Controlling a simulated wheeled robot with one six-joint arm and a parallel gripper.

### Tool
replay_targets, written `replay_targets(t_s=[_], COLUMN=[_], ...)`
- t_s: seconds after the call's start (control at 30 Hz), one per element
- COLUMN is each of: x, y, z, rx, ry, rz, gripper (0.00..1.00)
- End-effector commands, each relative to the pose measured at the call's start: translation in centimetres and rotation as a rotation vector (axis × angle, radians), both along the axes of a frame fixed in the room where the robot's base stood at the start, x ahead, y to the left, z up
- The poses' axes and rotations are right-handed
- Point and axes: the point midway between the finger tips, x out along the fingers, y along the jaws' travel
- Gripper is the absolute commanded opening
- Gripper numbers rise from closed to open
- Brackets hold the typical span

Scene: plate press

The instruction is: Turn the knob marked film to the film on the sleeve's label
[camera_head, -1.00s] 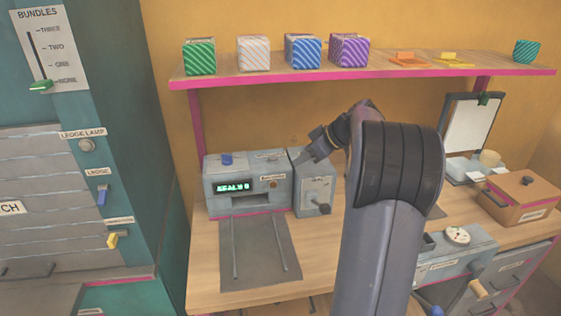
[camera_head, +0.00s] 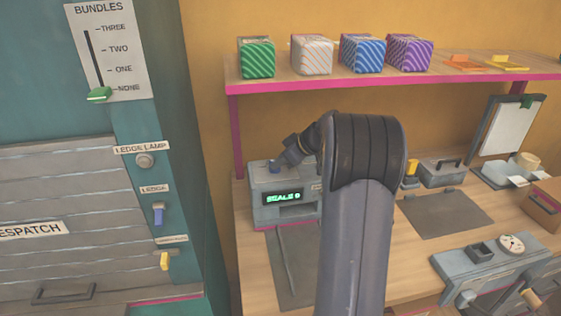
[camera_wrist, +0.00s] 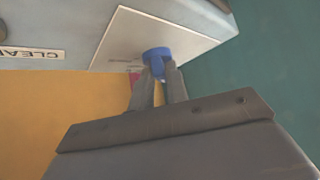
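The blue knob (camera_head: 275,167) stands on top of the grey machine (camera_head: 262,214) whose green display seems to read "SEALS 0". In the head view my gripper (camera_head: 283,165) is at the knob, partly hidden by my arm. I cannot make out a sleeve or its label.
Green (camera_head: 257,58), white, blue and purple striped blocks stand on the shelf (camera_head: 420,88) above. A teal cabinet (camera_head: 195,215) is on the left. A grey mat (camera_head: 447,213) lies bare right of my arm.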

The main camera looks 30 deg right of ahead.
Motion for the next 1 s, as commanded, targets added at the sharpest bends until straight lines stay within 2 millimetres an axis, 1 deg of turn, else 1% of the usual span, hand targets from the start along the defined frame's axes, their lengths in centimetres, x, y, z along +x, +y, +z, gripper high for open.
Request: replay_targets(t_s=[0.03, 0.17, 0.47, 0.63, 0.87, 1.0], x=[-0.01, -0.01, -0.02, -0.08, -0.24, -0.33], y=[0.0, 0.0, 0.01, 0.14, 0.44, 0.73], z=[0.02, 0.04, -0.02, -0.19, -0.38, -0.23], rx=[0.0, 0.0, -0.001, -0.002, -0.003, -0.002], ry=[0.0, 0.0, -0.001, -0.002, -0.003, -0.004], rz=[0.0, 0.0, -0.007, -0.049, -0.191, -0.315], gripper=[0.11, 0.0, 0.0, 0.0, 0.0, 0.0])
